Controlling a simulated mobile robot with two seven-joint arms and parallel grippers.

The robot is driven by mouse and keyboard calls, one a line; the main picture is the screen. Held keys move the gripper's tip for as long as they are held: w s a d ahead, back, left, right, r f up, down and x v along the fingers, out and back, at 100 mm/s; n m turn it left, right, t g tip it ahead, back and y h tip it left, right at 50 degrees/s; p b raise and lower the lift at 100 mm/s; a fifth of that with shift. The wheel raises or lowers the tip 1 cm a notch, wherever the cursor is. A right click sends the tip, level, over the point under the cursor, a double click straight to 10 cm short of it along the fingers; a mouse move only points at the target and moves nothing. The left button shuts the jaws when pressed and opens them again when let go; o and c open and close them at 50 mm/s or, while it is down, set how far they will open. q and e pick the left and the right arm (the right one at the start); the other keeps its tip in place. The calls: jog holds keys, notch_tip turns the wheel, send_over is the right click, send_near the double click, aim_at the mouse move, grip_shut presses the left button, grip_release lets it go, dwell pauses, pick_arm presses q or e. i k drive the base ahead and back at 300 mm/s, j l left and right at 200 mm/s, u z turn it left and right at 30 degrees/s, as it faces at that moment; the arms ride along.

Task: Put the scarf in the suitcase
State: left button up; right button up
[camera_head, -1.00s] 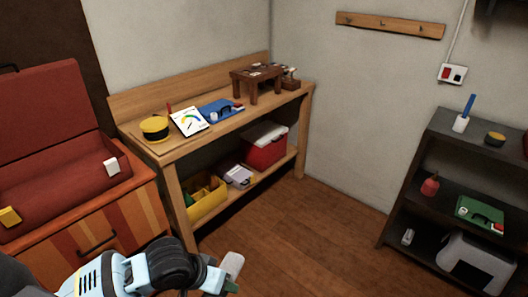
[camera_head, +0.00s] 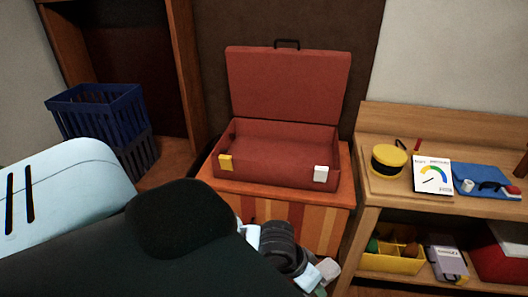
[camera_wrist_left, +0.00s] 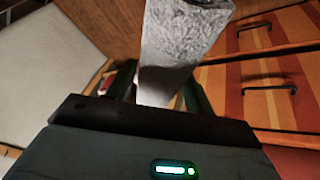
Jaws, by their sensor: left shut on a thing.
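The open red suitcase (camera_head: 275,178) sits on the striped orange cabinet in the middle of the head view. Its lid stands up at the back and its inside looks empty. My left gripper (camera_wrist_left: 162,88) is shut on a grey, textured scarf (camera_wrist_left: 182,45), which looks rolled up. In the head view the scarf's pale end (camera_head: 328,270) shows at the tip of my left arm, low in front of the cabinet. My arm hides most of the gripper there. My right gripper is not in view.
The striped cabinet (camera_head: 285,220) has dark handles. A wooden workbench (camera_head: 375,200) to the right holds a yellow round tin (camera_head: 389,160), a gauge card (camera_head: 432,176) and a blue folder (camera_head: 480,178). Blue crates (camera_head: 100,115) stand at the left.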

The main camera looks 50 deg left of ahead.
aim_at(279, 151)
jog(key=i+l+u, duration=0.15)
jog(key=i+u, duration=0.3)
jog(key=i+l+u, duration=0.25)
jog(key=u, duration=0.25)
jog(key=i+l+u, duration=0.45)
jog(key=k+j, duration=0.05)
jog(key=k, duration=0.05)
